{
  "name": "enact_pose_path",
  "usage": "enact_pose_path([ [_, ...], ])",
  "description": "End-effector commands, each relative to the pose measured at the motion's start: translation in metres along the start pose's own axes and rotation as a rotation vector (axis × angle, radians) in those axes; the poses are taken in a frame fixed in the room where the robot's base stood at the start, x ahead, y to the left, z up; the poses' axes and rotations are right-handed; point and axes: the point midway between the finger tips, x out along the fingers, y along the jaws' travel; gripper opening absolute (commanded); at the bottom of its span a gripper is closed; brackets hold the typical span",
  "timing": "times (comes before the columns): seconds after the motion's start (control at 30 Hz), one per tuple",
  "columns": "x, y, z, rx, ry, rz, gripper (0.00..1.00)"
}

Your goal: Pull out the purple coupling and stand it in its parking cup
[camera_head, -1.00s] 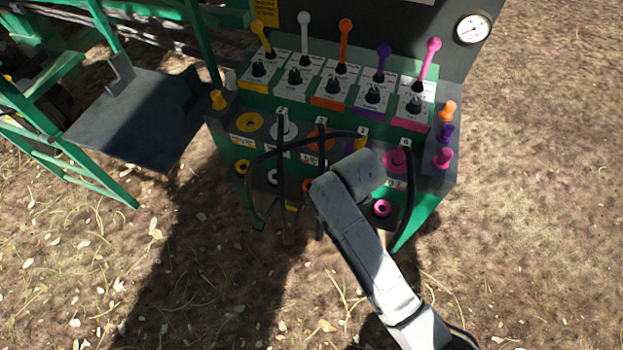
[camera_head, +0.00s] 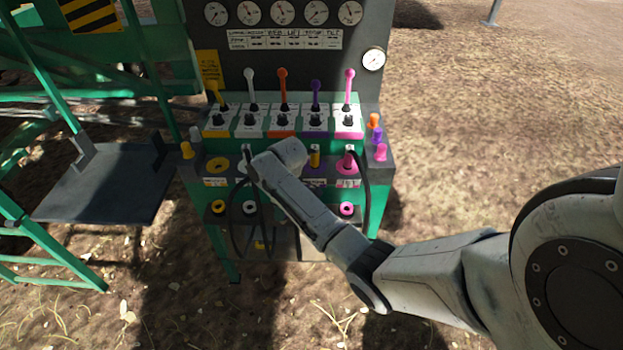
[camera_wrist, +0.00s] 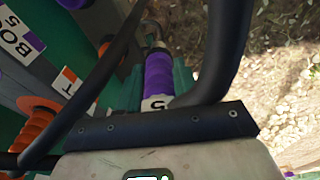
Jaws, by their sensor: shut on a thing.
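My gripper (camera_wrist: 158,82) shows in the wrist view, its two green fingers on either side of the ribbed purple coupling (camera_wrist: 158,72). It is shut on the coupling, which has a white tag marked 5 and a black hose at its near end. I cannot tell from this view whether the coupling's far end is clear of everything. In the head view, my arm's wrist covers the gripper and the coupling. A purple ring on the upper shelf (camera_head: 314,168) holds a yellow coupling (camera_head: 315,158). The lower row's purple place is hidden behind my arm.
An orange coupling (camera_wrist: 36,128) with a hose is at left in the wrist view. A pink coupling (camera_head: 347,162) stands on the panel's right. Yellow (camera_head: 218,207), white (camera_head: 250,207) and pink (camera_head: 346,208) rings show below. Levers (camera_head: 283,90) rise behind; hoses hang in front.

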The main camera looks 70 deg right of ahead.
Motion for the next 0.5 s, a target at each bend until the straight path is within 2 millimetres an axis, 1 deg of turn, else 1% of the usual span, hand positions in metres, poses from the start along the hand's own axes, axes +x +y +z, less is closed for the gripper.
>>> enact_pose_path([
  [0.03, -0.008, 0.025, 0.013, -0.01, 0.0, 0.0, 0.0],
  [0.1, -0.015, 0.05, 0.029, -0.039, -0.001, -0.004, 0.0],
  [0.2, -0.023, 0.077, 0.049, -0.074, 0.0, -0.011, 0.0],
  [0.33, -0.03, 0.097, 0.066, -0.104, -0.001, -0.015, 0.0],
  [0.4, -0.032, 0.103, 0.07, -0.114, -0.001, -0.016, 0.0],
  [0.5, -0.032, 0.106, 0.074, -0.121, -0.001, -0.018, 0.0],
])
